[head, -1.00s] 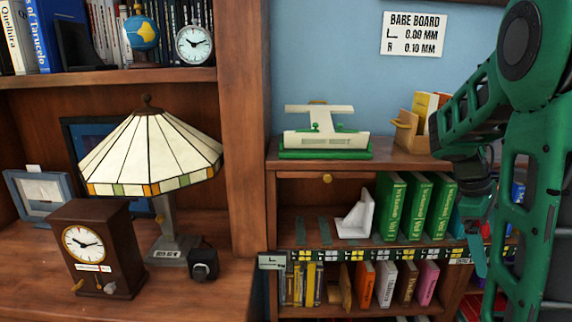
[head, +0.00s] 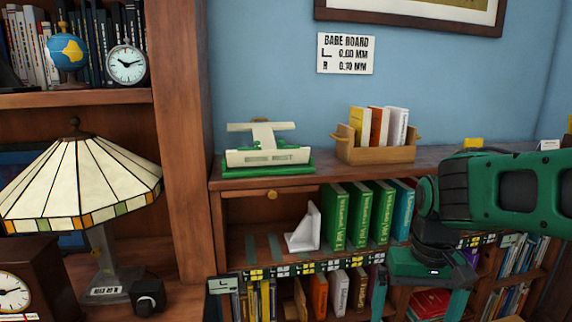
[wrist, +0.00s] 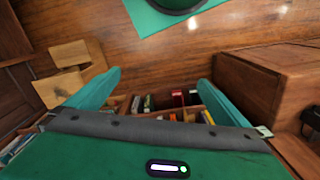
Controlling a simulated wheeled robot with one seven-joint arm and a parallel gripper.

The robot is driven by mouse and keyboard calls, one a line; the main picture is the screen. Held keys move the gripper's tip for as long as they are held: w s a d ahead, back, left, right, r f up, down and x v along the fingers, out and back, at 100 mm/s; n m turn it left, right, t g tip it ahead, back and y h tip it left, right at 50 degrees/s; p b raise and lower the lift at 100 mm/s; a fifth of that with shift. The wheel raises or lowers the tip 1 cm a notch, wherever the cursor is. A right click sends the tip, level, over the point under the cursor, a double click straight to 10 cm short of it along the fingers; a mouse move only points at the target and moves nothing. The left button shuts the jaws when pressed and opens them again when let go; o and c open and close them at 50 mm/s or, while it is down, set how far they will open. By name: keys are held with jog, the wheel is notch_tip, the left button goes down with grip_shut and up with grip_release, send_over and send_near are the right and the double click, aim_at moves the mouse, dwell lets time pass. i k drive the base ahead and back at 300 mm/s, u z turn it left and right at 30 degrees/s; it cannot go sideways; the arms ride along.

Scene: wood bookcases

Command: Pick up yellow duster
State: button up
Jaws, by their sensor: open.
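A small yellow item (head: 473,142) sits on top of the low bookcase in the head view, right of the wooden book box. It is too small to tell if it is the yellow duster. My gripper (head: 420,295) hangs below my forearm in front of the bookcase's shelves, lower than and left of that item. In the wrist view my gripper (wrist: 160,79) has its two teal fingers spread wide with nothing between them. I cannot make out a yellow duster in the wrist view.
The wooden box of books (head: 376,153) and a green-and-white device (head: 267,158) stand on the low bookcase (head: 330,168). A lamp (head: 80,185) stands left. Wood floor (wrist: 190,45) shows in the wrist view.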

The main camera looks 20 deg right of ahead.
aim_at(477, 142)
jog(key=z, duration=1.6)
